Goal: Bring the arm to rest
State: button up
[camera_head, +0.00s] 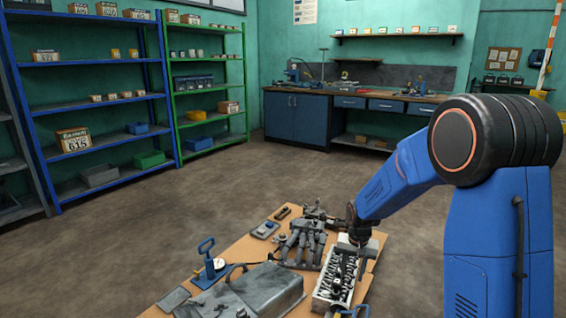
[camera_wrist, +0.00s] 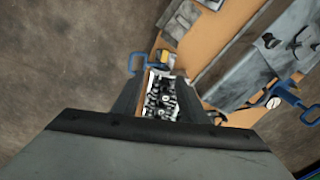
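My blue arm reaches down from the right in the head view, and my gripper (camera_head: 354,232) is low over the far end of a cylinder head (camera_head: 338,278) on a wooden table (camera_head: 235,253). In the wrist view, the two dark fingers of my gripper (camera_wrist: 162,100) stand apart. The cylinder head (camera_wrist: 160,97) shows between and beyond them, with nothing visibly held. Whether the fingertips touch anything is too small to tell.
A grey metal cover (camera_head: 250,292) and a manifold (camera_head: 303,240) lie left of my gripper. A hand pump with a gauge (camera_head: 212,265) stands at the table's left. Shelving (camera_head: 85,105) and a workbench (camera_head: 295,118) line the walls. The floor between is clear.

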jog(key=s+d+r+n+t, duration=0.2)
jog(key=s+d+r, duration=0.1)
jog(key=s+r, duration=1.35)
jog(key=s+r+t, duration=0.1)
jog(key=s+r, duration=0.1)
jog(key=s, duration=0.8)
jog(key=s+d+r+n, duration=0.1)
jog(key=s+r, duration=0.2)
jog(key=s, duration=0.7)
jog(key=shift+d+n+t, duration=0.3)
jog(key=shift+t, duration=0.1)
